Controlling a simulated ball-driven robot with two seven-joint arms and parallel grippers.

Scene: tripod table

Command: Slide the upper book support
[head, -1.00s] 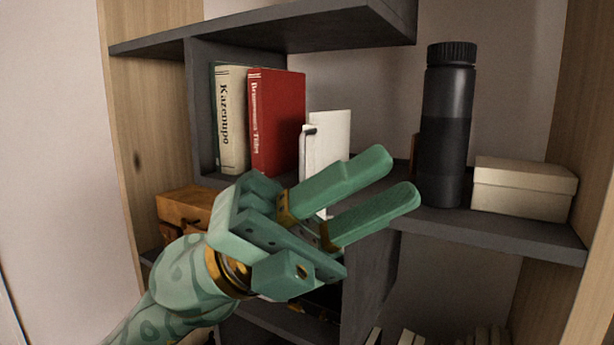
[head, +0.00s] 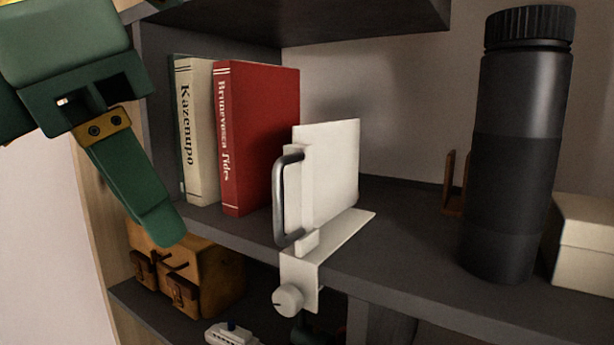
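The upper book support (head: 327,180) is a white upright plate with a dark metal handle (head: 283,200) on its front edge. Its foot lies on the grey shelf, and a white bracket with a round knob (head: 288,300) hangs over the shelf's front edge. It stands to the right of a red book (head: 256,135), with a small gap that I cannot judge exactly. My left gripper (head: 160,235) is at the upper left, in front of the books and apart from the support. Only one finger shows clearly, so its opening is unclear. My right gripper is out of view.
A cream book (head: 200,130) and a dark green one stand left of the red book. A black bottle (head: 515,150) and a cream box (head: 587,240) stand at the right. A brown bag (head: 205,275) and small white object (head: 230,333) are on the shelf below.

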